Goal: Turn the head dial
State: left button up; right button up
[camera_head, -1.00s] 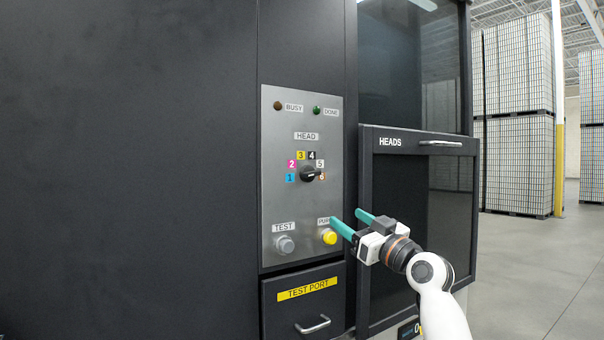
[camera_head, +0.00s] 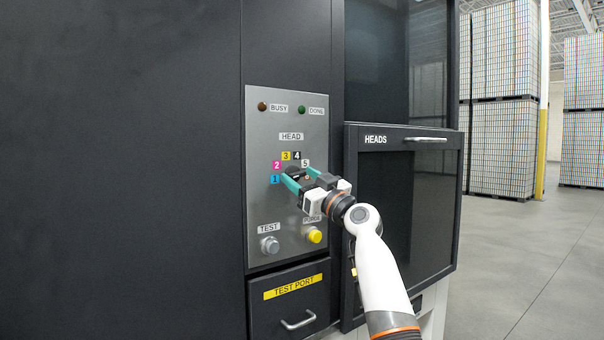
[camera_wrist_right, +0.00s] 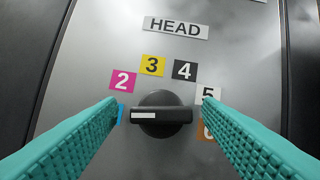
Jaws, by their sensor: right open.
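The black head dial (camera_wrist_right: 160,114) sits on the grey control panel below the HEAD label (camera_wrist_right: 176,27). In the right wrist view its bar lies level, with a white mark at the left part of the bar. Colored number tiles arc around it; 1 and 6 are partly covered by my fingers. My right gripper (camera_head: 299,179) is open in front of the dial, with one teal finger on each side of it; I cannot tell whether they touch it. In the head view the gripper mostly hides the dial. My left gripper is not in view.
Below the dial are a grey TEST button (camera_head: 269,244) and a yellow PURGE button (camera_head: 314,235). The TEST PORT drawer (camera_head: 292,305) is lower down. The HEADS door (camera_head: 375,140) with its handle projects to the right. Open floor lies further right.

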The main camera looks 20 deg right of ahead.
jog(key=shift+w, duration=0.15)
jog(key=shift+c, duration=0.3)
jog(key=c, duration=0.9)
jog(key=shift+c, duration=0.2)
jog(key=shift+m, duration=0.4)
jog(key=m+h+p, duration=0.1)
jog(key=m+h, duration=0.1)
jog(key=shift+a+r+m+t+p, duration=0.1)
jog(key=shift+r+m+t+p, duration=0.05)
jog(key=shift+m+t+p, duration=0.2)
jog(key=m+h+p, duration=0.1)
jog(key=m+p, duration=0.1)
jog(key=m, duration=0.1)
jog(key=m+h+p, duration=0.2)
jog(key=m+p, duration=0.1)
jog(key=shift+a+r+t, duration=0.1)
jog(key=shift+t, duration=0.15)
jog(key=shift+f+m+h+p, duration=0.2)
jog(key=shift+m+h+p, duration=0.4)
jog(key=shift+m+p, duration=0.5)
